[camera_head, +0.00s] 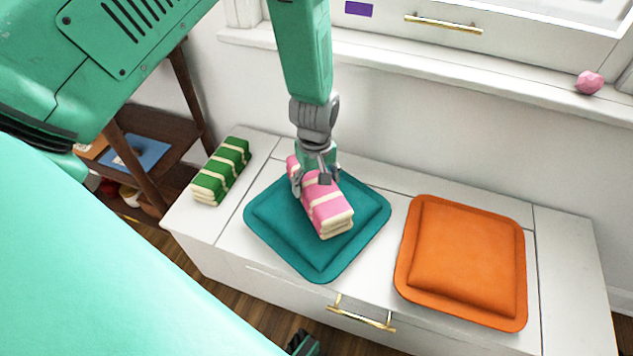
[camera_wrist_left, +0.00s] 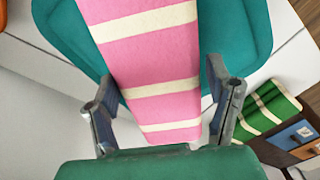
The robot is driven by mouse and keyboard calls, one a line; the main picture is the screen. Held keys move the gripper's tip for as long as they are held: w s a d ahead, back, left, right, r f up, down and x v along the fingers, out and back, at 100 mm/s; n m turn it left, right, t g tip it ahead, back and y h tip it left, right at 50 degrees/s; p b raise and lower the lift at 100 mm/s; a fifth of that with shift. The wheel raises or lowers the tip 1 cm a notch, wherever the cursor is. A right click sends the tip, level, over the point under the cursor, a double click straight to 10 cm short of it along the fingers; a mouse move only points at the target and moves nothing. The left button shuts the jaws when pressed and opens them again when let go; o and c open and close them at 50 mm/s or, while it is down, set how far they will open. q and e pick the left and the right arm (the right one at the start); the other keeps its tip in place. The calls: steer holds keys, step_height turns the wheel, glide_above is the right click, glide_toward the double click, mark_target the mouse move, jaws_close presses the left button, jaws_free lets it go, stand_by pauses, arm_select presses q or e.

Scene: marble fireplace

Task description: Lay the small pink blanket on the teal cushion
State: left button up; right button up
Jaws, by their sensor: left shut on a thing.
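The small pink blanket (camera_head: 327,207), folded with cream stripes, is over the teal cushion (camera_head: 284,236) on the white bench; whether it touches the cushion I cannot tell. My left gripper (camera_head: 312,185) comes down from above and is shut on the blanket near its far end. In the left wrist view the blanket (camera_wrist_left: 155,60) runs between the two fingers (camera_wrist_left: 165,108), with the teal cushion (camera_wrist_left: 68,30) behind it. A dark part at the lower edge of the head view may be my right gripper (camera_head: 303,344); its jaws cannot be made out.
A folded green striped blanket (camera_head: 222,171) lies left of the teal cushion. An orange cushion (camera_head: 462,262) lies to the right on the white bench (camera_head: 190,218). A dark wooden shelf (camera_head: 185,95) stands at the left. A window sill (camera_head: 480,78) runs behind.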

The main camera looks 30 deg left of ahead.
mark_target(316, 182)
arm_select(q)
steer(key=o, duration=1.3)
steer(key=shift+d, duration=0.15)
step_height(316, 182, up, 12)
steer(key=p, duration=0.3)
steer(key=shift+s, duration=0.1)
